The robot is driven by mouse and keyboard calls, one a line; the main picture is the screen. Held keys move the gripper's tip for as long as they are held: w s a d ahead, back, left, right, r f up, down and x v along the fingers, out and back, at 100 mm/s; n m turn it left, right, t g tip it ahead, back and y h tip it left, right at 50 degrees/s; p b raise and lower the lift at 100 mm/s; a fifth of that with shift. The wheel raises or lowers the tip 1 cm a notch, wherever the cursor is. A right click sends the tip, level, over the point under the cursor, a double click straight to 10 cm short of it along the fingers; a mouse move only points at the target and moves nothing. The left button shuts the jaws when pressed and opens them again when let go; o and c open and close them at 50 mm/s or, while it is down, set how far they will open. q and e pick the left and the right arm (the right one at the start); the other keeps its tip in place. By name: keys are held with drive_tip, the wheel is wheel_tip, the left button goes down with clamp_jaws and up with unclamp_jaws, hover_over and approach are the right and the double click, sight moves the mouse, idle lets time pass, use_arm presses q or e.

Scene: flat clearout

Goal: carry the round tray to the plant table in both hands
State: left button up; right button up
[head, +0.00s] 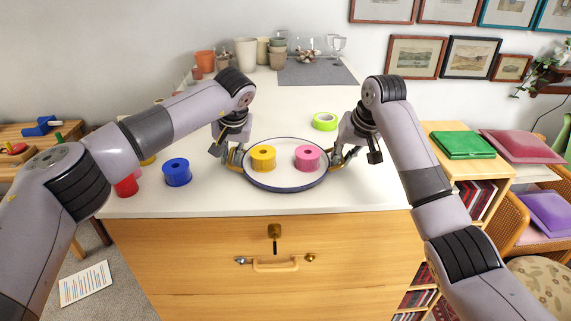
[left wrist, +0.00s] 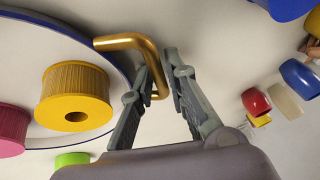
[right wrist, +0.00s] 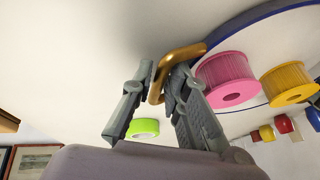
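The round tray (head: 286,180), white with a dark blue rim, is level at the front of the white counter; I cannot tell whether it touches the top. A yellow ribbed spool (head: 263,159) and a pink one (head: 307,158) stand on it. The plant table is not clearly identifiable.
A blue spool (head: 176,172) and a red one (head: 126,186) stand left of the tray. A green tape roll (head: 325,121) lies behind it. Pots and glasses stand at the back, partly on a grey mat (head: 315,73). A shelf with a green box (head: 462,144) is right.

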use_arm(q)
drive_tip(key=shift+w+f, duration=0.15)
drive_tip(key=shift+f, duration=0.15)
use_arm(e)
drive_tip(key=shift+w+f, duration=0.15)
drive_tip(key=shift+f, duration=0.2)
use_arm(q)
drive_tip(key=shift+a, duration=0.1)
clamp_jaws()
use_arm(e)
clamp_jaws()
use_arm(q)
drive_tip(key=shift+r, duration=0.1)
use_arm(e)
drive_tip(key=shift+r, duration=0.2)
